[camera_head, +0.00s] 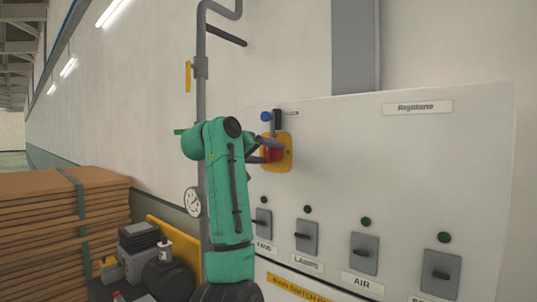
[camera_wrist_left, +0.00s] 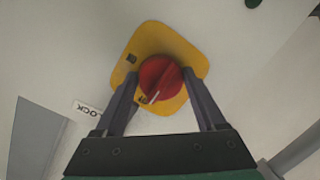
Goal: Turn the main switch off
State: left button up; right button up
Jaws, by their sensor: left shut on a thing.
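The main switch is a red rotary knob (camera_wrist_left: 160,73) on a yellow plate (camera_wrist_left: 182,48). In the head view the yellow plate (camera_head: 287,160) sits at the upper left of the white panel, with the red knob (camera_head: 272,155) partly covered by my gripper. My left gripper (camera_wrist_left: 161,78) is shut on the red knob, one finger on each side of it. It also shows in the head view (camera_head: 272,149), reaching the knob from the left. A white line on the knob points towards the gripper's base in the wrist view. My right gripper is in neither view.
The white panel (camera_head: 430,170) carries several grey switches in a lower row, including AIR (camera_head: 364,254). A blue knob (camera_head: 266,116) sits above the main switch. A grey pipe with a gauge (camera_head: 193,202) runs behind my arm. Stacked boards (camera_head: 60,225) stand at left.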

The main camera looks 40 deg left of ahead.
pick_arm(q)
jog(key=shift+r, duration=0.1)
jog(key=o, duration=1.3)
jog(key=shift+s, duration=0.1)
jog(key=shift+s+b, duration=0.55)
jog(key=shift+s, duration=0.05)
jog(key=s+b, duration=0.2)
jog(key=s, duration=0.2)
jog(key=s+r+b, duration=0.1)
jog(key=s+b, duration=0.1)
jog(key=s, duration=0.3)
jog(key=s+r+b, duration=0.1)
jog(key=s, duration=0.3)
jog(key=shift+s+d+r+b, duration=0.1)
jog(key=shift+s+b, duration=0.05)
jog(key=shift+b, duration=0.25)
